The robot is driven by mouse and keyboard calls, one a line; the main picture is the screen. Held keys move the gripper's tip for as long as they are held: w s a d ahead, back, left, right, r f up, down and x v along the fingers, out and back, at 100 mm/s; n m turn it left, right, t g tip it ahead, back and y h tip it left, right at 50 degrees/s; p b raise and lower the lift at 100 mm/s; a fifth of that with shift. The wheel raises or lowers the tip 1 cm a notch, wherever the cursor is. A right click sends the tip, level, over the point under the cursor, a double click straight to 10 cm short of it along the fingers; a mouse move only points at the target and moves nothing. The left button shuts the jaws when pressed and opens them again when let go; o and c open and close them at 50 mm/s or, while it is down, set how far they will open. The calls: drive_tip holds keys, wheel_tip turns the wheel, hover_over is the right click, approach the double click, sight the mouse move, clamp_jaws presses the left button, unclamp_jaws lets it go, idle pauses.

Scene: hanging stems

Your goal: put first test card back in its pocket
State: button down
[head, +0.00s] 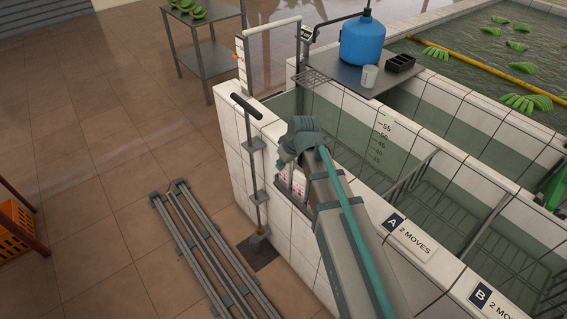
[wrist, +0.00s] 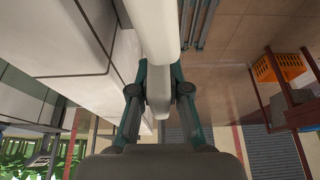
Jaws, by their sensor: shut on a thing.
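My gripper (head: 290,152) is at the wall's outer side, just above a small rack of cards with pink marks (head: 298,184) on the wall face. In the wrist view my gripper (wrist: 159,72) has its two fingers closed in on a pale thing (wrist: 158,108). It looks like the test card seen nearly edge-on, but its face and marks do not show. In the head view my own gripper and arm hide the held card and part of the rack. I cannot tell whether the card touches its pocket.
A T-handled rod (head: 256,170) stands in brackets left of the rack. Long grey rails (head: 212,250) lie on the floor. On the wall top are labels A (head: 393,222) and B (head: 481,295). A blue tank (head: 362,42) stands on a shelf. Open floor lies left.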

drive_tip(key=shift+f, duration=0.4)
drive_tip(key=c, duration=1.1)
unclamp_jaws()
drive_tip(key=shift+o, duration=0.2)
